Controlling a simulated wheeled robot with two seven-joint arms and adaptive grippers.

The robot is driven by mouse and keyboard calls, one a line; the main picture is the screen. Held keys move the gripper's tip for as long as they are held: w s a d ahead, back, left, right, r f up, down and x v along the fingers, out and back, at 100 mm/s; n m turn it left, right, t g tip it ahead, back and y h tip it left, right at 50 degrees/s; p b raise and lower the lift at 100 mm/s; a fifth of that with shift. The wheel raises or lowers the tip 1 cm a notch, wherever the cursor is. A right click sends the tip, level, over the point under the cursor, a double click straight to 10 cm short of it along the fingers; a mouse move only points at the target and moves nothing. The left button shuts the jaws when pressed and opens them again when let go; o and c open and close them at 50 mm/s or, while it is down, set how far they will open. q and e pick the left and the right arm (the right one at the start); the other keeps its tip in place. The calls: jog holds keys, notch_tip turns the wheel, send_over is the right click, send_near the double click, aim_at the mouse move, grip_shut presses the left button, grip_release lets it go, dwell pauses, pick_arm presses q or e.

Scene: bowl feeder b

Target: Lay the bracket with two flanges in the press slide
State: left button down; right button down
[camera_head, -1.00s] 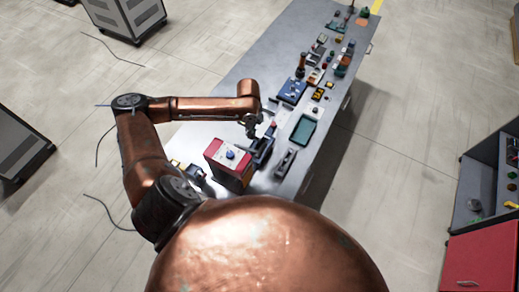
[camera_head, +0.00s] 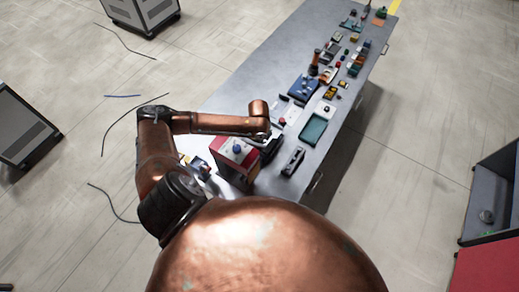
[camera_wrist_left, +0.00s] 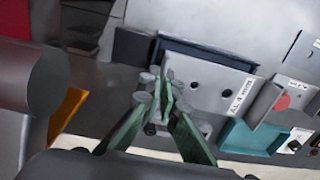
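My left gripper (camera_wrist_left: 161,90) shows in the left wrist view with greenish fingers whose tips are close together; I cannot tell whether a thin part is between them. The tips are over or beside a light grey plate (camera_wrist_left: 208,101) with dark holes and a printed label, set against a dark frame (camera_wrist_left: 205,49). I cannot tell whether this is the press slide. In the head view the left gripper (camera_head: 267,136) is small and partly hidden, beside a dark fixture (camera_head: 271,148). I cannot make out the two-flange bracket. My right gripper is out of view.
A red box with a blue knob (camera_head: 234,158) stands close to my left gripper. A teal tray (camera_head: 313,130) and a dark grey device (camera_head: 293,161) are to the right. Several small items line the long grey table (camera_head: 235,95) further back.

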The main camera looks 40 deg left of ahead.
pick_arm(q)
jog(key=shift+f, duration=1.6)
jog(key=shift+f, duration=0.25)
jog(key=shift+f, duration=0.3)
jog(key=c, duration=2.2)
grip_release()
jog(key=shift+s, duration=0.1)
jog(key=shift+o, duration=0.2)
notch_tip(320, 180, up, 13)
jog(key=shift+b, duration=0.3)
